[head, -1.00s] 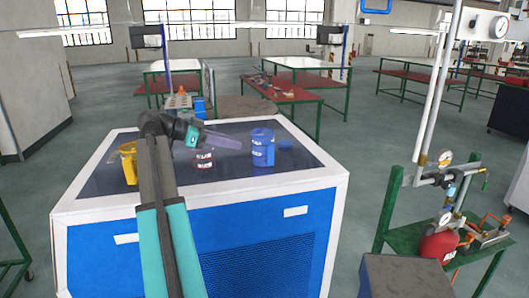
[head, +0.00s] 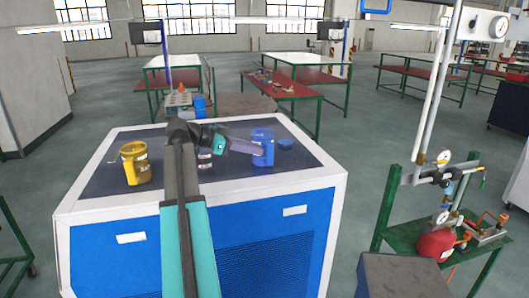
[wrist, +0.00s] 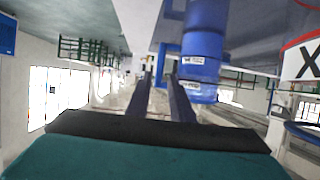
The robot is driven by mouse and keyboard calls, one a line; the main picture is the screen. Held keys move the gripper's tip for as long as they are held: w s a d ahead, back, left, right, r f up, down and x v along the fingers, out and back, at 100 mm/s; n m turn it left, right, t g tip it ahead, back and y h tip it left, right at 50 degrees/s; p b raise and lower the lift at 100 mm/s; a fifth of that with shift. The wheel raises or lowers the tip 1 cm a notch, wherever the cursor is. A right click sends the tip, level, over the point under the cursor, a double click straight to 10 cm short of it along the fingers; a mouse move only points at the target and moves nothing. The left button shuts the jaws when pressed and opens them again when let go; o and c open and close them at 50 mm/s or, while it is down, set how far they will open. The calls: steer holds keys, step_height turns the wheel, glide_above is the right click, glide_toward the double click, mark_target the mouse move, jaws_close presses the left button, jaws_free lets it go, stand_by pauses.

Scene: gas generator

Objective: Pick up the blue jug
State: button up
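The blue jug (head: 264,146) stands upright on the dark top of the blue-and-white cabinet, towards its right side. My gripper (head: 255,150) reaches in from the left, and its tips overlap the jug's left side in the head view. In the wrist view the picture is turned over, and the jug (wrist: 205,45) is just beyond my fingers (wrist: 163,80). The fingers are apart with a gap between them. The jug's blue handle shows beyond the fingertips, in line with the gap. I cannot tell whether the fingers touch it.
A yellow jug (head: 135,165) stands at the left of the cabinet top (head: 230,178). A white-and-red can (head: 205,158) is partly hidden behind my arm. A small blue lid-like piece (head: 285,144) lies right of the blue jug. The top's front right is clear.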

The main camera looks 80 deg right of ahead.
steer(key=shift+p+x, duration=1)
steer(key=shift+x, duration=0.3)
steer(key=shift+p+x, duration=0.45)
steer(key=shift+x, duration=0.85)
steer(key=shift+a+f, duration=0.1)
jaws_close()
